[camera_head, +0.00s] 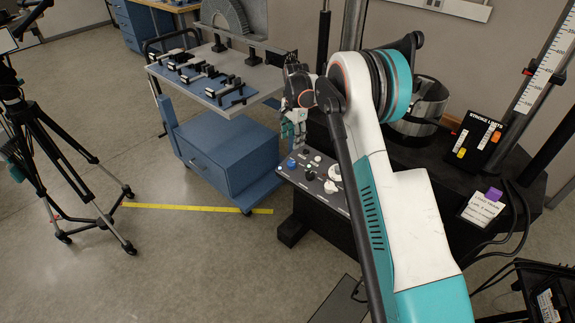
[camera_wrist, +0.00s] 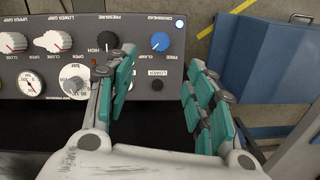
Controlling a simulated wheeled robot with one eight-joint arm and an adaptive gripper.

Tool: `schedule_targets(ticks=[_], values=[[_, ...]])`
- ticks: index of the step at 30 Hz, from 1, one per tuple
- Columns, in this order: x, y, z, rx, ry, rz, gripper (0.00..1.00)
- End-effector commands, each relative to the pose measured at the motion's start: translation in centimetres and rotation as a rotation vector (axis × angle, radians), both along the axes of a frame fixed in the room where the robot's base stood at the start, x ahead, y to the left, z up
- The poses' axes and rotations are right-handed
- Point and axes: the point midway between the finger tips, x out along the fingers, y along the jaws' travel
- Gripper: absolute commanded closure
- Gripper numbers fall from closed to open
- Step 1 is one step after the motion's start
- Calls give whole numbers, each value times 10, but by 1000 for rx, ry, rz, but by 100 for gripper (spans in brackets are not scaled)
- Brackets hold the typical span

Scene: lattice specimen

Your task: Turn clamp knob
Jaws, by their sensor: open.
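The blue clamp knob (camera_wrist: 160,41) sits on the dark control panel (camera_wrist: 170,100) under a small crosshead label. Free and clamp markings are printed below it. In the head view the blue knob (camera_head: 291,163) is near the panel's left end. My gripper (camera_wrist: 162,58) is open, with its teal-padded fingers spread apart and nothing between them. In the wrist view the knob appears between and slightly beyond the fingertips, with no contact visible. In the head view my gripper (camera_head: 293,125) hangs over the panel's left end; my arm hides part of the panel.
A black pressure knob (camera_wrist: 107,41) sits just left of the blue one. White grip knobs (camera_wrist: 53,41) and gauges (camera_wrist: 30,83) lie further left. A blue cart (camera_head: 228,150) with tools stands left of the panel. A tripod (camera_head: 70,150) stands on open floor.

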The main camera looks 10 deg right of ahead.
Motion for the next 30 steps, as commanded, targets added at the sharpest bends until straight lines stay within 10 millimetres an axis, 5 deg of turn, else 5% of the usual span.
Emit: schedule_targets(ticks=[18, 30], values=[[5, 2, -109, 0, -1, 3, 50], [6, 3, -129, 0, -1, 3, 50]])
